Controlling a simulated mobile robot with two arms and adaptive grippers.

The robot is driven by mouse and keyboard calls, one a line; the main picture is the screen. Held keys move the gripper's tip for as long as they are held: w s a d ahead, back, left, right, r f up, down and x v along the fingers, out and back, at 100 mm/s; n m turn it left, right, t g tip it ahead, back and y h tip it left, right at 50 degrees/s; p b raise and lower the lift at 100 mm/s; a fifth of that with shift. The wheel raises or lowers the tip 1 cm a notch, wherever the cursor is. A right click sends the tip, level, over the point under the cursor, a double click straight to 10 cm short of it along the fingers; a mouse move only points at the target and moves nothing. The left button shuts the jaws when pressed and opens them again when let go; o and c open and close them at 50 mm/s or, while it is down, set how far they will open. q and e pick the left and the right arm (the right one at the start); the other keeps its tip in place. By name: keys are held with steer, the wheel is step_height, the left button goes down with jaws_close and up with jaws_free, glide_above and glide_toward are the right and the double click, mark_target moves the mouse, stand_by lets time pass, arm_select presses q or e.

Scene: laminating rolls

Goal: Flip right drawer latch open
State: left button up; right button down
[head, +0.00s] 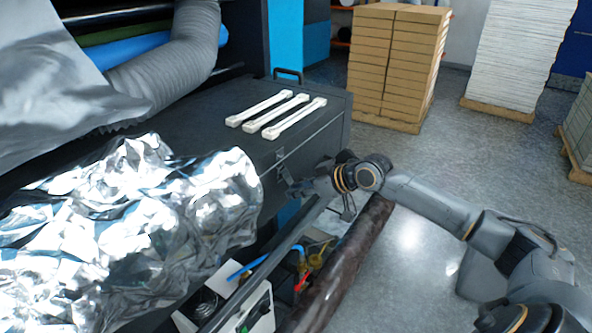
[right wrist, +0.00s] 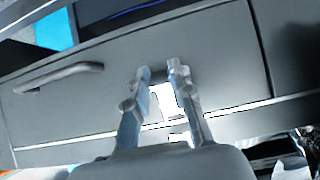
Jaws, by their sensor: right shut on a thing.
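The dark grey drawer unit (head: 330,135) stands beside the machine, and its front faces right. My right gripper (head: 290,187) reaches its front from the right, at the small drawer latch (head: 280,172) near the lower front edge. In the right wrist view, the fingers of my right gripper (right wrist: 160,76) are close together at the drawer front (right wrist: 215,55), shut on the latch, which is mostly hidden between the fingertips. I cannot tell how far the latch is turned. My left gripper is not in view.
Several white bars (head: 275,115) lie on the unit's top. Crumpled silver foil (head: 130,225) fills the left. A dark roll (head: 345,265) lies below my right arm. Stacked cartons (head: 395,65) stand behind; the floor at right is open.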

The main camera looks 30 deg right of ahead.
steer(key=r+g+h+p, duration=0.1)
steer(key=r+g+p, duration=0.1)
steer(key=p, duration=0.1)
steer(key=shift+s+d+r+p, duration=0.1)
steer(key=shift+s+r+p, duration=0.1)
steer(key=shift+p, duration=0.2)
steer(key=shift+r+g, duration=0.1)
steer(key=shift+g, duration=0.5)
steer(key=shift+s+r+g+h+p, duration=0.15)
steer(key=shift+g+h+p, duration=0.1)
steer(key=shift+g, duration=0.15)
steer(key=shift+s+r+g+h+p, duration=0.1)
steer(key=shift+g+h, duration=0.15)
steer(key=shift+g, duration=0.15)
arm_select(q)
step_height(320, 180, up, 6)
arm_select(e)
steer(key=shift+d+r+g+h, duration=0.1)
steer(key=shift+r+g+h, duration=0.3)
steer(key=shift+g, duration=0.5)
steer(key=shift+r+g+h, duration=0.3)
steer(key=shift+r+g, duration=0.15)
steer(key=shift+g, duration=0.45)
steer(key=shift+s, duration=0.1)
steer(key=c, duration=1.2)
jaws_free()
steer(key=shift+o, duration=0.2)
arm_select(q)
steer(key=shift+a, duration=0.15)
